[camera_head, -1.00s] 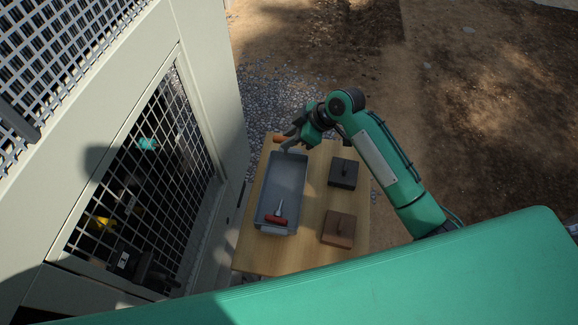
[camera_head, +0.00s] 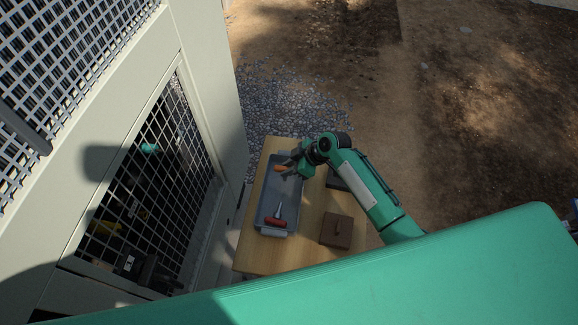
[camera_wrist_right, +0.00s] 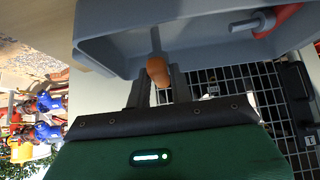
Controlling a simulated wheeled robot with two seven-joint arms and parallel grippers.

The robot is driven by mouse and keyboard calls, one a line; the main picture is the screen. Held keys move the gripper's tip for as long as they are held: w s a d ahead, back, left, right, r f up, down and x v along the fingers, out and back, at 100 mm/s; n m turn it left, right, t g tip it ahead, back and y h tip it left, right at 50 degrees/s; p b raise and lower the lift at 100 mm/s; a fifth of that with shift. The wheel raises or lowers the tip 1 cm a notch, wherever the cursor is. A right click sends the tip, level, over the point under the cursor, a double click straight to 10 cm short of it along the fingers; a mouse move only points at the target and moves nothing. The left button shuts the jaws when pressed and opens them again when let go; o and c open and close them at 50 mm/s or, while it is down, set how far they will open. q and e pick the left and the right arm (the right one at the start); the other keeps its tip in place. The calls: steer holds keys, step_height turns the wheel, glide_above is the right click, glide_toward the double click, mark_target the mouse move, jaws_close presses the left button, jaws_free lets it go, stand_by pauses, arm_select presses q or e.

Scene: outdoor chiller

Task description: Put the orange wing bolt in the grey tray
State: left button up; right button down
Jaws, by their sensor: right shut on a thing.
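The orange wing bolt (camera_head: 280,168) is between the fingers of my right gripper (camera_head: 287,167), over the far part of the grey tray (camera_head: 266,200). In the right wrist view the bolt's orange end (camera_wrist_right: 158,70) sits between the two dark fingers, with a thin grey shaft beyond it. The tray's wall (camera_wrist_right: 105,55) lies just past the fingertips there. The right gripper is shut on the bolt. I cannot tell the exact height above the tray floor. My left gripper is not in view.
A red-handled tool (camera_head: 275,221) lies in the near end of the tray. A brown block (camera_head: 336,231) and a dark block (camera_head: 336,182), partly hidden by my arm, are on the wooden table (camera_head: 262,258) to the right. A chiller cabinet with a mesh door (camera_head: 160,180) stands left.

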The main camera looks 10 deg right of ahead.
steer(key=shift+f, duration=0.15)
steer(key=c, duration=1.2)
jaws_free()
steer(key=shift+c, duration=0.2)
steer(key=shift+r, duration=0.3)
steer(key=b+v, duration=0.2)
steer(key=v, duration=0.9)
steer(key=shift+d+r+b, duration=0.3)
steer(key=shift+b, duration=0.05)
steer(key=shift+s, duration=0.15)
